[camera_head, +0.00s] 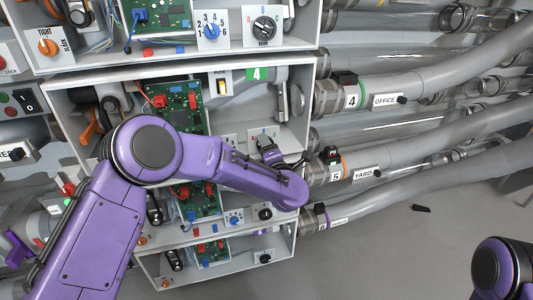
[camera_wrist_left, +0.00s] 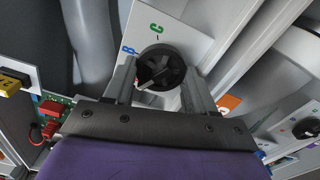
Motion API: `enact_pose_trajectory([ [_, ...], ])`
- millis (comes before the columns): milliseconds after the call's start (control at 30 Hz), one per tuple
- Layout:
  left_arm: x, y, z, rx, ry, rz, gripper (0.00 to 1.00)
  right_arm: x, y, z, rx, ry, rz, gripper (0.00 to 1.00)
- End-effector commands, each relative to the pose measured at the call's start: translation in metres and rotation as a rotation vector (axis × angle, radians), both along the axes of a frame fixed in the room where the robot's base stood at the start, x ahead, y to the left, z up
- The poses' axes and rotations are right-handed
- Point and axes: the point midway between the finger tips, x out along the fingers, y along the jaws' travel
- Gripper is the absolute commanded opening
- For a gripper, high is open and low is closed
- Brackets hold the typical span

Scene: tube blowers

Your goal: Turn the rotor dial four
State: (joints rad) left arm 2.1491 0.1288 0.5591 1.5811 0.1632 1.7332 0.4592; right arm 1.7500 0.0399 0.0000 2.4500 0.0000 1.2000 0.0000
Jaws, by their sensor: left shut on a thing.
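The rotor dial (camera_wrist_left: 160,68) is a black round knob on a white plate (camera_wrist_left: 180,25) with a blue B and a green C, seen in the left wrist view. My left gripper (camera_wrist_left: 160,85) has one finger on each side of the dial and is shut on it. The dial's pale pointer mark faces lower left.
Another rotor dial (camera_head: 264,27) and a blue knob (camera_head: 211,31) sit in the box above. A green circuit board (camera_head: 180,105) lies left of the gripper. Grey tubes labelled OFFICE (camera_head: 386,100) and YARD (camera_head: 364,173) run right. The floor at lower right is mostly clear.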

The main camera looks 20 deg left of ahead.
Motion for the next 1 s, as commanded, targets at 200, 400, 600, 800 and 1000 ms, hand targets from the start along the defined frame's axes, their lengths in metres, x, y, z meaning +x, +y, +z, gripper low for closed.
enact_pose_trajectory([
  [200, 0.0005, 0.0, 0.0009, -0.029, -0.023, -0.001, 0.25, 0.0, 0.0, -0.0042, 0.0, 0.0, 0.0, 0.0],
  [400, 0.0005, -0.0002, 0.0013, -0.034, -0.026, -0.001, 0.25, 0.0, 0.0001, -0.0041, 0.0, 0.0, 0.0, 0.0],
  [600, 0.0005, -0.0002, 0.0012, -0.034, -0.026, -0.001, 0.25, 0.0, 0.0, -0.0041, 0.0, 0.0, 0.0, 0.0],
  [800, 0.0002, -0.0004, -0.0001, -0.034, -0.022, -0.001, 0.81, 0.0, 0.0, -0.0042, 0.0, 0.0, 0.0, 0.0],
  [1000, -0.0004, -0.0007, -0.0022, -0.033, -0.017, -0.001, 0.81, 0.0, 0.0, -0.0045, 0.0, 0.0, 0.0, 0.0],
])
